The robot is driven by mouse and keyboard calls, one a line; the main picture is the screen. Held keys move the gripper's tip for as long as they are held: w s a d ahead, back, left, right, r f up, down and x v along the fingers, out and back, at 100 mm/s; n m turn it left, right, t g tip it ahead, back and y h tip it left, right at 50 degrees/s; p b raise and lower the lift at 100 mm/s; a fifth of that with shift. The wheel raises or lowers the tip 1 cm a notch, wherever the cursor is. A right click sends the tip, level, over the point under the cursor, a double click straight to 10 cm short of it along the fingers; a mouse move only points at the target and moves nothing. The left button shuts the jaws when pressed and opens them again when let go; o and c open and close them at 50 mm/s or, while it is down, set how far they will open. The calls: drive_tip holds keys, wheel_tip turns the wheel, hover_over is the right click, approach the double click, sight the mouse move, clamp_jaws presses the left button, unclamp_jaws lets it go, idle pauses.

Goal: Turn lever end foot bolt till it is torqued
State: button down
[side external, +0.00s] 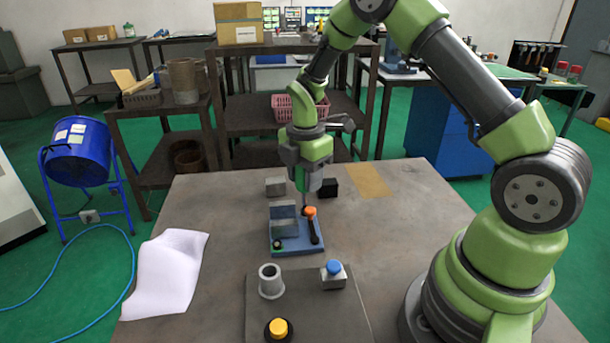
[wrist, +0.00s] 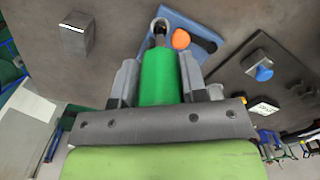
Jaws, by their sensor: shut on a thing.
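My gripper (side external: 308,172) is shut on a green-handled driver (wrist: 160,78), which stands upright with its thin shaft pointing down. The tool's tip is over the blue base (side external: 289,250) of a fixture, close beside the lever's orange knob (side external: 310,212). In the wrist view the blue base (wrist: 205,32) and orange knob (wrist: 181,39) lie just beyond the tool's end. A black lever (side external: 315,232) and a grey block (side external: 283,212) are on the base. The foot bolt is hidden at the tool's tip, so I cannot tell whether the tip is seated on it.
A dark plate (side external: 310,308) in front bears a grey hollow cylinder (side external: 270,281), a blue-topped block (side external: 333,275) and a yellow button (side external: 278,328). A small grey block (side external: 275,186) and a black block (side external: 328,188) stand behind. White paper (side external: 165,270) lies left.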

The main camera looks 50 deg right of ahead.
drive_tip(key=m, duration=0.3)
idle(0.4)
drive_tip(key=shift+m, duration=0.3)
drive_tip(key=shift+m, duration=1.6)
drive_tip(key=shift+m, duration=1.7)
